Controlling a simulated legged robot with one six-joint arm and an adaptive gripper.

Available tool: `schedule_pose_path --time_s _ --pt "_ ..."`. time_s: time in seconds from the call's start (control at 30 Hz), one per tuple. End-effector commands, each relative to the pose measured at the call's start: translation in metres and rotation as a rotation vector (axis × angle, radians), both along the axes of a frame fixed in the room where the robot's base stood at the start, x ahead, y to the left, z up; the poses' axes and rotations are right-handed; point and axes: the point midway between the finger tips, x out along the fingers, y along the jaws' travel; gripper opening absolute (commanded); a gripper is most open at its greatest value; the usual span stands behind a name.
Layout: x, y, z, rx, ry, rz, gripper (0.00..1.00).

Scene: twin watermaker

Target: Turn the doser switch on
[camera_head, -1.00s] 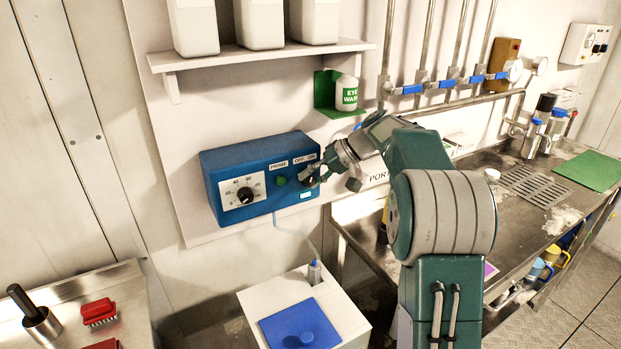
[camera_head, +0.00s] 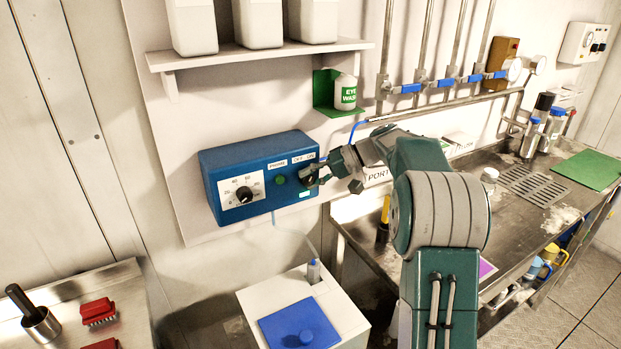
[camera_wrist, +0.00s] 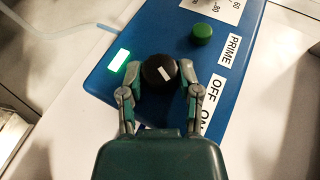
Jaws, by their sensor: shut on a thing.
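The doser is a blue box (camera_head: 256,187) on the wall, with a white dial, a green PRIME button (camera_wrist: 202,31) and OFF and ON labels. Its switch is a round black knob (camera_wrist: 158,72) with a short white mark. The mark tilts, and I cannot tell exactly which label it points to. My gripper (camera_wrist: 158,82) is shut on the knob, one finger on each side. A small indicator (camera_wrist: 118,62) beside the knob glows green in the wrist view. In the head view my gripper (camera_head: 311,177) partly hides the knob.
A shelf with white containers (camera_head: 257,22) hangs above the doser, and a green eye wash holder (camera_head: 326,92) is to its right. A white tank with a blue lid (camera_head: 299,327) stands below. A metal counter (camera_head: 450,205) lies to the right.

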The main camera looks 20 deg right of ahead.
Motion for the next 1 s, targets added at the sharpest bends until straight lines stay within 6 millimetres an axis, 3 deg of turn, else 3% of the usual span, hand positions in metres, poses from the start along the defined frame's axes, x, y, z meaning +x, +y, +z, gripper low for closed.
schedule_pose_path --time_s 0.03,0.1,0.57,1.0 --pt "0.0 -0.001 -0.004 -0.003 0.008 -0.001 0.53" --pt "0.0 -0.001 -0.004 -0.003 0.008 -0.001 0.78" --pt "-0.001 -0.006 0.002 -0.003 0.0 -0.003 0.78" --pt "-0.019 -0.08 0.038 -0.002 0.001 -0.003 0.78"
